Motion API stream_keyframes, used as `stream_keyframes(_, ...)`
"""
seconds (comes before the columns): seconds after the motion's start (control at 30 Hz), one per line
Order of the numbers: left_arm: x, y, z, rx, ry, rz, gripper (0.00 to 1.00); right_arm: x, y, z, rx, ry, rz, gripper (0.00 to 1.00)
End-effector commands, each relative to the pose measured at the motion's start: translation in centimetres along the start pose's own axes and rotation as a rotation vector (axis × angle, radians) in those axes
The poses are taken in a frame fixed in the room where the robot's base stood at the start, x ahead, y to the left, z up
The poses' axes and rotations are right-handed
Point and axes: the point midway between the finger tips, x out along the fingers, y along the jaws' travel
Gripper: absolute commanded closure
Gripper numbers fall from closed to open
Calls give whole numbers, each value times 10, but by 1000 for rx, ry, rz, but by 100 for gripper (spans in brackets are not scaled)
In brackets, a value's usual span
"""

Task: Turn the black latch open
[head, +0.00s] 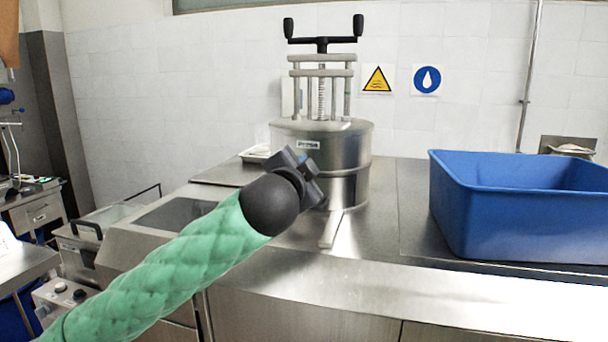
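A steel pot-like press (350,150) stands on the steel counter. The black part I can see on it is a crossbar handle (322,41) with two upright grips, on a threaded rod at the top. I see no other black latch; the front of the press is partly hidden by my gripper. My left arm in a green sleeve reaches in from the lower left. My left gripper (306,172) is in front of the press body, well below the handle. I cannot tell its opening or whether it touches the press. My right gripper is not in view.
A large blue bin (520,205) stands on the counter at the right. A steel spout (331,229) sticks out from the press toward the counter's front. A sunken basin (175,214) is to the left. A tiled wall with two signs is behind.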

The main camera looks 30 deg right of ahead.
Motion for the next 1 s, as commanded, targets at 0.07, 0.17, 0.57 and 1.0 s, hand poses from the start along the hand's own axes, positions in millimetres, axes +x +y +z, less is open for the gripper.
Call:
stream_keyframes(0.07,0,2,1,73,0,-1,100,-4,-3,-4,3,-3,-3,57)
stream_keyframes(0.17,0,2,1,169,0,-1,100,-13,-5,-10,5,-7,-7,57)
stream_keyframes(0.57,0,4,1,490,0,0,100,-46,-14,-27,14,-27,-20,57)
stream_keyframes(1.0,0,4,2,645,-1,1,100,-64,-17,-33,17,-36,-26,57)
